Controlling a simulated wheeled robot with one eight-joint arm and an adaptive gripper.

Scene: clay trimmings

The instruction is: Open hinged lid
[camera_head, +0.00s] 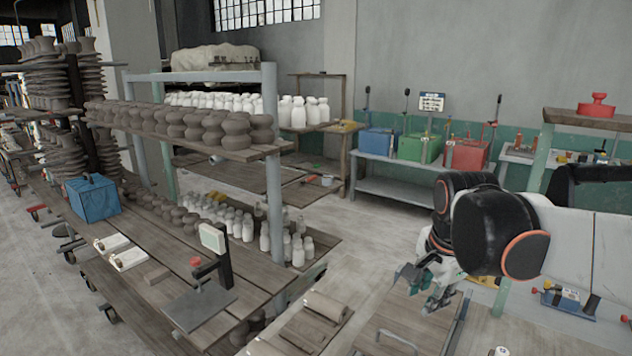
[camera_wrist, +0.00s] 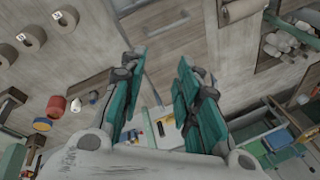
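A flat wooden panel (camera_head: 405,318) with a thin metal handle (camera_head: 397,338) lies low at the bottom of the head view; it looks like the hinged lid and lies flat, seemingly shut. Its near edge is cut off by the frame. My gripper (camera_head: 432,283) hangs above and beyond its far right part, apart from it. In the wrist view the wooden panel (camera_wrist: 160,45) and its handle show at the top, past the fingertips. My gripper (camera_wrist: 157,65) is open there, two teal fingers wide apart with nothing between them. The hinge is not clearly visible.
A wooden shelf rack (camera_head: 160,268) with grey and white pottery fills the left. Blue, green and red (camera_head: 466,154) boxes stand on a back bench. Concrete floor (camera_head: 375,240) is open between them.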

